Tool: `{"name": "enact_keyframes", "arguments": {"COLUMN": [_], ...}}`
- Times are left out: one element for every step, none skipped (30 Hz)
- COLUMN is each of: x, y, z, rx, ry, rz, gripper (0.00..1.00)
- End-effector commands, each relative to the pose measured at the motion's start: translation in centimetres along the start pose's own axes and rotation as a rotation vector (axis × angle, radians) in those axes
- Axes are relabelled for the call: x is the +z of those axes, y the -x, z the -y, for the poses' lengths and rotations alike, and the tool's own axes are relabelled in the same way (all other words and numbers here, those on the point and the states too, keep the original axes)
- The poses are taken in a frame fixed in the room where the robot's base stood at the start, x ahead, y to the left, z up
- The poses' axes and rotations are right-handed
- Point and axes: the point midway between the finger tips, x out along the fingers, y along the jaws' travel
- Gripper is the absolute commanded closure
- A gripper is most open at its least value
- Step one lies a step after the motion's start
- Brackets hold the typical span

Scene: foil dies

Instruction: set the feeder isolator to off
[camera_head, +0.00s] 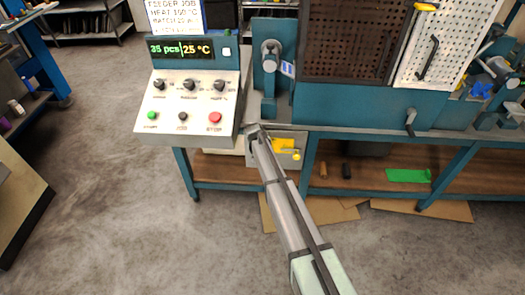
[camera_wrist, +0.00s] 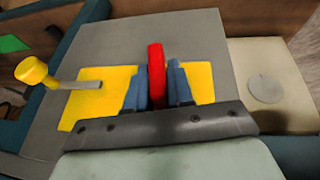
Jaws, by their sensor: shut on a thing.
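The feeder isolator looks to be the grey box (camera_head: 299,137) under the bench, right of the control panel. It has a yellow plate (camera_wrist: 203,82), and a red handle (camera_wrist: 156,55) stands across that plate. My gripper (camera_wrist: 158,72) is shut on the red handle, one blue finger on each side. In the head view my arm reaches down to the box and hides the handle and the fingers. A lever with a yellow knob (camera_wrist: 31,71) sticks out beside the plate; the knob also shows in the head view (camera_head: 296,155). No on or off marking is readable.
The control panel (camera_head: 190,95) with knobs and buttons stands close left of my arm; its display reads 35 pcs, 25 °C. The teal bench (camera_head: 350,108) overhangs behind. A pale box with a round disc (camera_wrist: 264,88) adjoins the isolator. The floor in front is open.

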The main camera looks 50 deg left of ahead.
Motion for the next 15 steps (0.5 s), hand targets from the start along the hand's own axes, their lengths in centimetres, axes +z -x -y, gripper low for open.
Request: {"name": "enact_keyframes", "arguments": {"x": [-0.03, -0.03, -0.02, 0.0, 0.0, -0.01, -0.01, -0.01, -0.01, -0.01, 0.0, 0.01, 0.0, 0.0, 0.01], "y": [-0.06, -0.06, -0.06, -0.06, -0.04, -0.03, -0.02, -0.01, 0.0, 0.01, 0.01, 0.01, 0.01, 0.01, 0.02], "z": [0.15, 0.18, 0.22, 0.25, 0.25, 0.25, 0.24, 0.22, 0.19, 0.17, 0.16, 0.15, 0.14, 0.15, 0.15], "rx": [0.019, 0.032, 0.05, 0.062, 0.073, 0.085, 0.091, 0.097, 0.101, 0.103, 0.104, 0.103, 0.103, 0.103, 0.103], "ry": [0.011, 0.017, 0.024, 0.028, 0.033, 0.038, 0.04, 0.042, 0.044, 0.044, 0.044, 0.044, 0.043, 0.043, 0.043], "rz": [0.001, 0.001, 0.001, 0.002, 0.001, 0.001, 0.001, 0.0, 0.0, 0.0, 0.0, 0.0, 0.0, 0.0, 0.0], "gripper": [1.0, 1.0, 1.0, 1.0, 1.0, 1.0, 1.0, 1.0, 1.0, 1.0, 1.0, 1.0, 1.0, 1.0, 1.0]}}
